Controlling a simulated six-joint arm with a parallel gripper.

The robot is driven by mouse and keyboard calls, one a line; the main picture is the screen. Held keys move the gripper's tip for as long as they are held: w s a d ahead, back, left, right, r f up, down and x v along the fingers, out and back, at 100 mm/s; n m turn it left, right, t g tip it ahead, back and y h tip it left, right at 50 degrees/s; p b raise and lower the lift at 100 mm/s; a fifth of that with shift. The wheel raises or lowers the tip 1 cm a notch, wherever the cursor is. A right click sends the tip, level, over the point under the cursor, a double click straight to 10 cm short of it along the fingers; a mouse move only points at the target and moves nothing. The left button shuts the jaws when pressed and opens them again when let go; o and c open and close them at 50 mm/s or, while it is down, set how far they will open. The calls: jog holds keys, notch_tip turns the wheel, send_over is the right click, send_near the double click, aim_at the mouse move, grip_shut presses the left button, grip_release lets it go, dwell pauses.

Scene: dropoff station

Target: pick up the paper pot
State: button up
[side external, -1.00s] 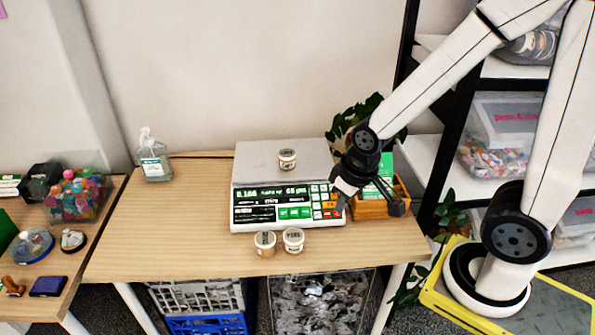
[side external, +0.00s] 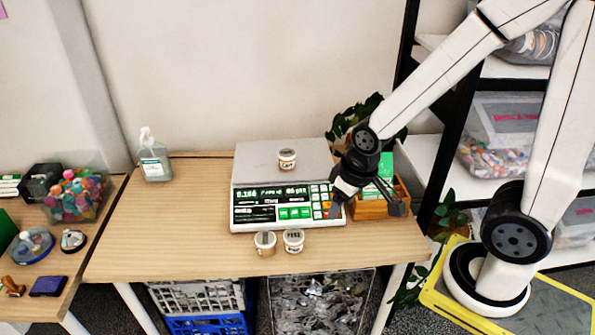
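Three small white-lidded pots show in the side view, and their labels are too small to read surely, so I cannot tell which is the paper pot. One pot (side external: 287,160) stands on the scale's top plate. Two more, a left pot (side external: 265,244) and a right pot (side external: 293,241), stand side by side on the table in front of the scale. My gripper (side external: 368,211) is at the scale's right end, to the right of all the pots. Its fingers are spread apart with nothing seen between them.
The scale (side external: 252,172) with its lit display fills the table's middle. A wooden box (side external: 370,208) with a green card stands behind my gripper. A sanitizer bottle (side external: 154,160) is at the back left. The left part of the table (side external: 165,230) is clear.

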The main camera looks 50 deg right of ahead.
jog(key=shift+o, duration=1.4)
jog(key=w+d+f+t+h, duration=0.1)
jog(key=w+d+f+t, duration=0.15)
jog(key=w+d, duration=0.4)
jog(key=w+d+f+t, duration=0.1)
jog(key=w+d+t, duration=0.2)
jog(key=w, duration=0.7)
jog(key=t, duration=0.5)
send_near(287, 160)
jog(key=w+d, duration=0.1)
jog(key=w, duration=0.1)
jog(key=shift+w+d+f+t+y, duration=0.15)
jog(key=shift+d+f+t+y, duration=0.1)
jog(key=shift+d, duration=0.15)
jog(key=shift+w+d+f+t+y, duration=0.2)
jog(key=shift+d+y, duration=0.05)
jog(key=shift+d, duration=0.2)
jog(key=shift+w, duration=0.1)
